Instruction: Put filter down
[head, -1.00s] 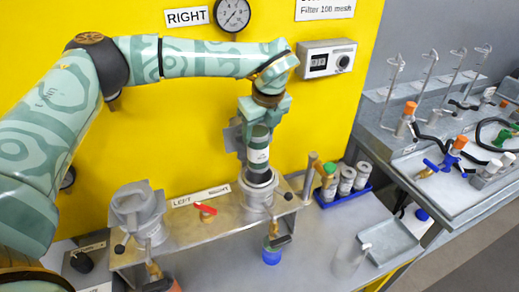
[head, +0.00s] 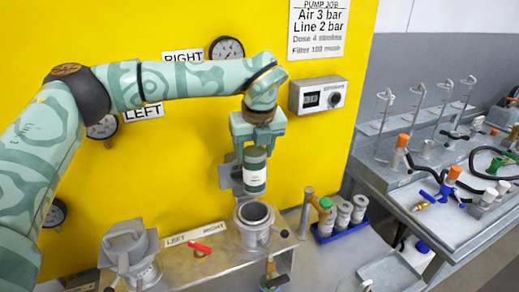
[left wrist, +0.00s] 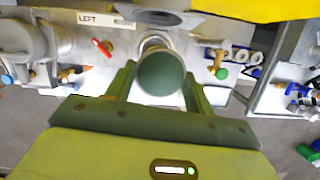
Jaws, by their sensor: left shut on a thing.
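The filter (head: 255,176) is a dark green cylinder with a white label band. My left gripper (head: 256,146) is shut on it and holds it upright, above the open grey housing (head: 252,212) on the metal bench. A gap shows between the filter's lower end and the housing's rim. In the left wrist view the filter's round green end (left wrist: 161,73) sits between the two green fingers, with the housing mostly hidden behind it. My right gripper is in neither view.
A red-handled valve (head: 201,249) is between the housings. Several grey canisters stand in a blue tray (head: 328,235) at the right. An empty grey tray (head: 393,272) is farther right.

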